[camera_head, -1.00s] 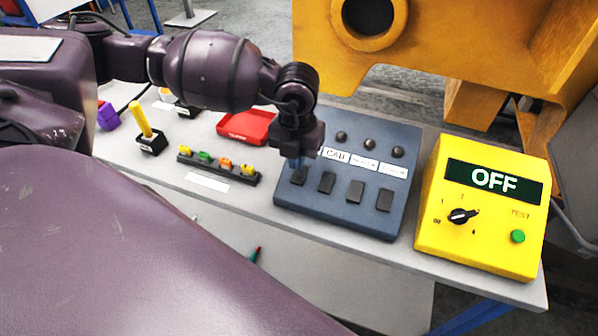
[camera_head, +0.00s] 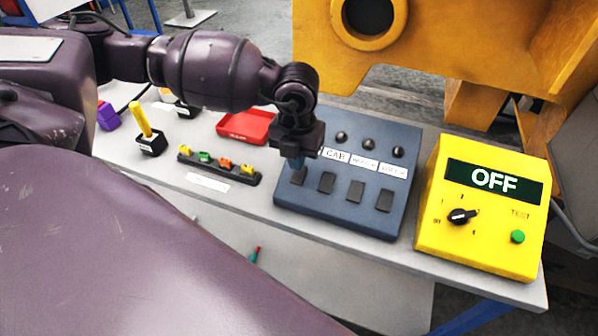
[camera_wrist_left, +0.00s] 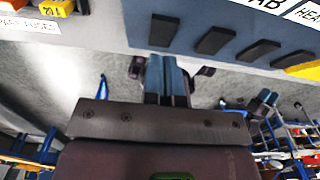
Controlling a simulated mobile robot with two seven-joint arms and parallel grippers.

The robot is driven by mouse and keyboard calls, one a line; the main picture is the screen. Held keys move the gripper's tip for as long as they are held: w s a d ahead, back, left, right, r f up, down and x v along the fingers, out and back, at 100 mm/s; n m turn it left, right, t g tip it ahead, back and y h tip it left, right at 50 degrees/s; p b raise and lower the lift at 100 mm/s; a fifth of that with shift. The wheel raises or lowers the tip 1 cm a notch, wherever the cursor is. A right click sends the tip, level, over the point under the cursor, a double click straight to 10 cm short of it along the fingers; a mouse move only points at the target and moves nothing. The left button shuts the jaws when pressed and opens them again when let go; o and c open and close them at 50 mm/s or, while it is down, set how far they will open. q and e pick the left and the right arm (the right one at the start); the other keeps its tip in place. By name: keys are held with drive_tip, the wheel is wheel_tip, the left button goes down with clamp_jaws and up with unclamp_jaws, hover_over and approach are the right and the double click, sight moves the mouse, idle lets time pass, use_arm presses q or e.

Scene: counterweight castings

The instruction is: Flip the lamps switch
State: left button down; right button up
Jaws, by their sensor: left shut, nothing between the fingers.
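A dark blue switch panel (camera_head: 345,218) lies on the bench with a row of black rocker switches. Labels above them include CAB (camera_head: 335,155); the label above the leftmost switch is hidden behind my gripper. My left gripper (camera_head: 296,163) is shut and empty, pointing down at the top of the leftmost switch (camera_head: 298,177). In the left wrist view its blue fingertips (camera_wrist_left: 166,75) are close to that leftmost switch (camera_wrist_left: 163,31). I cannot tell whether they touch it. No label reading LAMPS is visible.
A yellow box (camera_head: 482,210) with an OFF display, knob and green button stands right of the panel. A large orange casting (camera_head: 430,50) rises behind.

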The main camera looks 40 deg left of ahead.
sight(299, 175)
drive_tip(key=shift+s+f, duration=0.2)
drive_tip(key=shift+s, duration=0.15)
use_arm(q)
drive_tip(key=shift+f+b, duration=0.3)
drive_tip(key=shift+f, duration=0.05)
use_arm(e)
drive_tip(key=shift+w+f, duration=0.15)
drive_tip(key=shift+w, duration=0.3)
use_arm(q)
drive_tip(key=shift+f, duration=0.1)
drive_tip(key=shift+f, duration=0.1)
use_arm(e)
drive_tip(key=shift+s+f, duration=0.15)
drive_tip(key=shift+f, duration=0.05)
use_arm(q)
drive_tip(key=shift+f, duration=0.2)
drive_tip(key=shift+b, duration=0.3)
use_arm(e)
drive_tip(key=shift+s+f, duration=0.35)
drive_tip(key=shift+s, duration=0.05)
use_arm(q)
drive_tip(key=shift+f, duration=0.45)
use_arm(e)
drive_tip(key=shift+w, duration=0.45)
use_arm(q)
drive_tip(key=shift+f+b, duration=0.15)
drive_tip(key=shift+b, duration=0.25)
use_arm(e)
drive_tip(key=shift+s+f, duration=0.2)
drive_tip(key=shift+f, duration=0.1)
